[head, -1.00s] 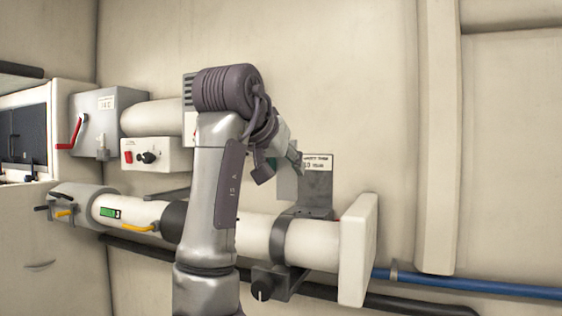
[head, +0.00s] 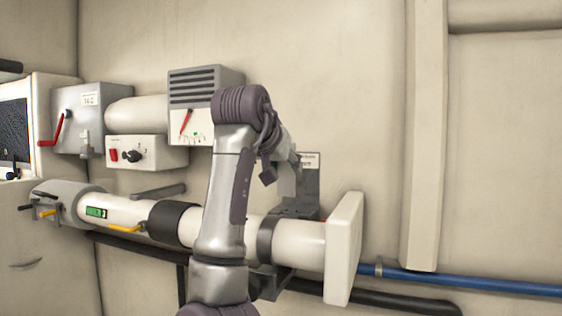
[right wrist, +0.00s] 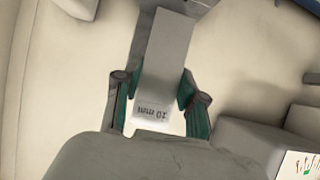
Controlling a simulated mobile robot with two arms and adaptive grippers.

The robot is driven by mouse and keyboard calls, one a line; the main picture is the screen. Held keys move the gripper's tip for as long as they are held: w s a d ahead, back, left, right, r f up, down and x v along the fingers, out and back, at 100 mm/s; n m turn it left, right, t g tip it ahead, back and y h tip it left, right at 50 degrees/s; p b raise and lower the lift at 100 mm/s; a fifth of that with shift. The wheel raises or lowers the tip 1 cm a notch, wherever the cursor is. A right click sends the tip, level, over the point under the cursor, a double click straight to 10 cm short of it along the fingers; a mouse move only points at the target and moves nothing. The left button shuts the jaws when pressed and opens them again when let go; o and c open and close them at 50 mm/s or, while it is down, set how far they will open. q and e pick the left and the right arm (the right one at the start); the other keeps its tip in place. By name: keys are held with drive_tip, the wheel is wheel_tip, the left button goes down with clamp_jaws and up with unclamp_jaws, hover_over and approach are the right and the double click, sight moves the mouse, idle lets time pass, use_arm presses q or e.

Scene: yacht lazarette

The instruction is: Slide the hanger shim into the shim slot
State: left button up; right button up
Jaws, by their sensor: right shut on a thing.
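The hanger shim is a flat grey plate with a "10 mm" label, seen in the right wrist view (right wrist: 168,55). My right gripper (right wrist: 157,95) is shut on it, with green pads at its two sides. In the head view, my right gripper (head: 290,160) is mostly hidden behind my arm, and the shim (head: 287,182) shows below it. The dark grey hanger bracket (head: 309,186) stands on the white pipe, directly beside the shim, with a label at its top. I cannot tell whether shim and bracket touch. The shim slot itself is not clearly visible. My left gripper is not in view.
The white pipe (head: 300,245) runs along the wall and ends in a square white flange (head: 343,248). A blue pipe (head: 450,281) runs low right. The upper right wall is bare.

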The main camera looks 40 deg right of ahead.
drive_tip(key=shift+w+d+f+b, duration=0.3)
drive_tip(key=shift+d+f, duration=0.25)
drive_tip(key=shift+f, duration=0.3)
drive_tip(key=shift+w+d+f+b, duration=0.15)
drive_tip(key=shift+w+d+f, duration=0.15)
drive_tip(key=shift+d+f, duration=0.4)
drive_tip(key=shift+a+f, duration=0.1)
drive_tip(key=shift+f, duration=0.05)
drive_tip(key=shift+p, duration=0.35)
drive_tip(key=shift+f+b, duration=1.75)
drive_tip(key=shift+f, duration=0.9)
idle(0.5)
drive_tip(key=o, duration=1.3)
drive_tip(key=v, duration=1.2)
